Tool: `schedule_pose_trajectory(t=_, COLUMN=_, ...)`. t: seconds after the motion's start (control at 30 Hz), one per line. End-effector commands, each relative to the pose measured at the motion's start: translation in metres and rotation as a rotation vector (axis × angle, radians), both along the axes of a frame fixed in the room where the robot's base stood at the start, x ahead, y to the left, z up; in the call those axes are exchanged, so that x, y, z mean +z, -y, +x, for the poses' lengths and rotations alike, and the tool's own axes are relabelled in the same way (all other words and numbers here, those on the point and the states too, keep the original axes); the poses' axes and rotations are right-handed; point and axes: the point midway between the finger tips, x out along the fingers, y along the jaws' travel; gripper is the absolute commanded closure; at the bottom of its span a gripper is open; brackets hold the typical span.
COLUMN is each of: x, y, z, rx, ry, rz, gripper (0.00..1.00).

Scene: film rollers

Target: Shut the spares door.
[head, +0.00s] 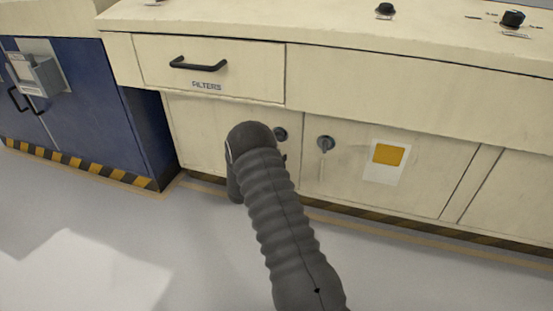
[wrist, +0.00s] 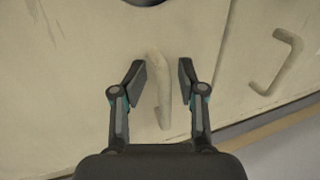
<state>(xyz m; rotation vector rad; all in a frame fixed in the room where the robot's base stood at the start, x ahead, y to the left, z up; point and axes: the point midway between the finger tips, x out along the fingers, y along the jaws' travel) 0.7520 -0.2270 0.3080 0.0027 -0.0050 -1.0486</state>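No label reading "spares" can be made out, so I cannot tell which door it is. In the head view, two cream doors sit under the FILTERS drawer (head: 210,68): a left door (head: 205,125), partly covered by my arm, and a right door (head: 420,180) with a yellow-and-white label. Both look about flush with the cabinet front. In the wrist view, my gripper (wrist: 161,78) is open, its two fingers on either side of a pale upright handle (wrist: 158,90) on a cream panel. I see no clear contact. My gripper is mostly hidden in the head view.
Dark round latches, left (head: 281,134) and right (head: 325,143), flank the door seam. A pale D-shaped handle (wrist: 275,62) is right of my fingers in the wrist view. A blue cabinet (head: 75,110) stands at left. The pale floor (head: 110,235) in front is clear.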

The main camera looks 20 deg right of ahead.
Motion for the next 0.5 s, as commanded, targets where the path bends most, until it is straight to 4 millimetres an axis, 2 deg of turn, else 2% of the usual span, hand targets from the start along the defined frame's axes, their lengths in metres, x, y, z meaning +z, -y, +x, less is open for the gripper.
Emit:
schedule_pose_trajectory(t=0.27, x=-0.002, y=-0.001, z=-0.003, rx=-0.004, ry=-0.003, rz=0.002, gripper=0.62)
schedule_pose_trajectory(t=0.5, x=-0.001, y=-0.036, z=-0.019, rx=0.004, ry=-0.003, rz=0.002, gripper=0.62)
